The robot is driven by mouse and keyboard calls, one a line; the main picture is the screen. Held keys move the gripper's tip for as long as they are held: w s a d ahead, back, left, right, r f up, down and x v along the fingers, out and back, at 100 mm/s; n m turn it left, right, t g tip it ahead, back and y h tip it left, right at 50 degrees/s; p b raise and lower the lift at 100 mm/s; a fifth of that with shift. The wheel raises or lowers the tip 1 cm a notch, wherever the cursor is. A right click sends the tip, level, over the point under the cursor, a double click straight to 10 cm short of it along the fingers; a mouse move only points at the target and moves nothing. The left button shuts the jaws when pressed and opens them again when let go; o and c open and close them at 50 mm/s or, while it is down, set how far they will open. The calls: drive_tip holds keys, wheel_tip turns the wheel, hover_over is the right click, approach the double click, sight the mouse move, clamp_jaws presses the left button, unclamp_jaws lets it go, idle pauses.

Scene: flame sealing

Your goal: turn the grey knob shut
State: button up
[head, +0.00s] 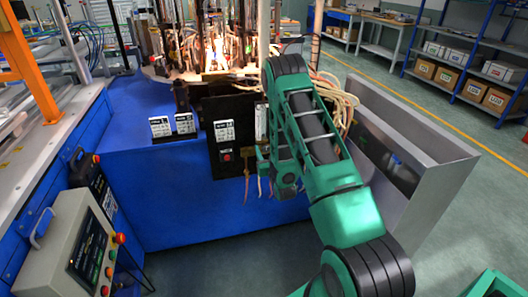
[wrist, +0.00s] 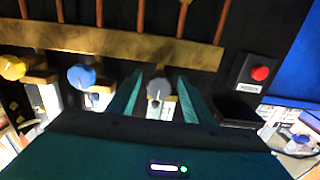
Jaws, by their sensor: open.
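The grey knob (wrist: 157,89) shows in the wrist view, right of the blue knob and below a brass bar. My gripper (wrist: 160,78) is open, with one green finger on each side of the grey knob. Gaps show between the knob and both fingers, so they look apart from it; how deep they reach along it I cannot tell. In the head view my green arm reaches to the dark panel (head: 222,118) on the blue cabinet, and the grey knob is hidden or too small to make out there.
A blue knob (wrist: 81,75) and a yellow knob (wrist: 12,67) sit to the left. A red button (wrist: 260,73) is at the right; it also shows in the head view (head: 227,157). Flames (head: 214,52) burn above the cabinet (head: 200,200). A metal bin (head: 430,170) stands right of my arm.

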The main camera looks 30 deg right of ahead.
drive_tip(key=c, duration=1)
drive_tip(key=shift+n, duration=0.4)
drive_tip(key=o, duration=1)
drive_tip(key=shift+s, duration=0.1)
drive_tip(key=v, duration=1)
drive_tip(key=shift+s, duration=0.25)
drive_tip(key=shift+a, duration=0.1)
